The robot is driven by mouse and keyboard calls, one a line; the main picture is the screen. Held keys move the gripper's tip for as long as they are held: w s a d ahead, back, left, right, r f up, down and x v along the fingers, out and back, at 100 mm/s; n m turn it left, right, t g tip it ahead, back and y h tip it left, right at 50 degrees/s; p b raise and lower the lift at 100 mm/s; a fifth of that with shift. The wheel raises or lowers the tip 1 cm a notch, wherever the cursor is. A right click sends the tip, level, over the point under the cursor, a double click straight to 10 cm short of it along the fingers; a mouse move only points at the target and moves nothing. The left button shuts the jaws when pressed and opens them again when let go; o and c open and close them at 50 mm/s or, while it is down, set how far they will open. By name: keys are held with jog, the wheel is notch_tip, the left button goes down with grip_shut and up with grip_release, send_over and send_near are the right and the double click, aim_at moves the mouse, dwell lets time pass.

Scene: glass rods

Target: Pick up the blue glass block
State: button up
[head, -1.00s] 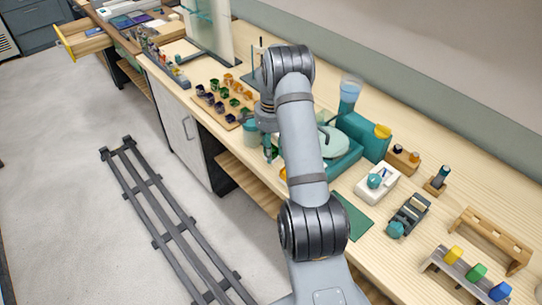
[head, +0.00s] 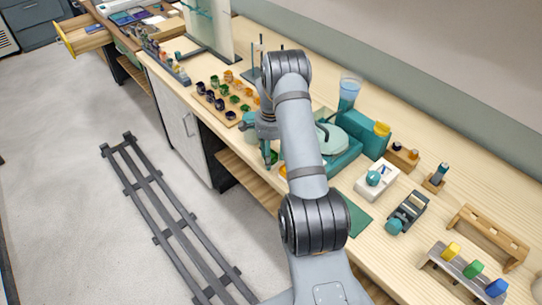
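The blue glass block (head: 496,288) sits at the right end of a grey holder (head: 435,263) near the bottom right corner. A green block (head: 474,269) and a yellow block (head: 451,250) sit in the same holder, to its left. My gripper (head: 270,156) hangs down near the front edge of the bench, left of my forearm. It is far to the left of the blue block. My gripper is small and partly hidden, so its fingers cannot be made out.
A wooden rack (head: 488,236) stands right behind the holder. A grey-black device (head: 407,213) and a white device (head: 377,180) stand to the left. A teal machine (head: 340,150) is beside my arm. A board of small cups (head: 222,100) lies farther left. Bare bench shows behind the rack.

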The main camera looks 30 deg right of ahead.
jog(key=shift+r, duration=0.1)
jog(key=shift+r, duration=0.25)
notch_tip(320, 180, up, 12)
jog(key=shift+f+b, duration=0.2)
jog(key=shift+b, duration=0.5)
notch_tip(320, 180, down, 13)
jog(key=shift+p, duration=0.55)
notch_tip(320, 180, up, 4)
jog(key=shift+f+b, duration=0.1)
jog(key=shift+b, duration=0.2)
jog(key=shift+r, duration=0.45)
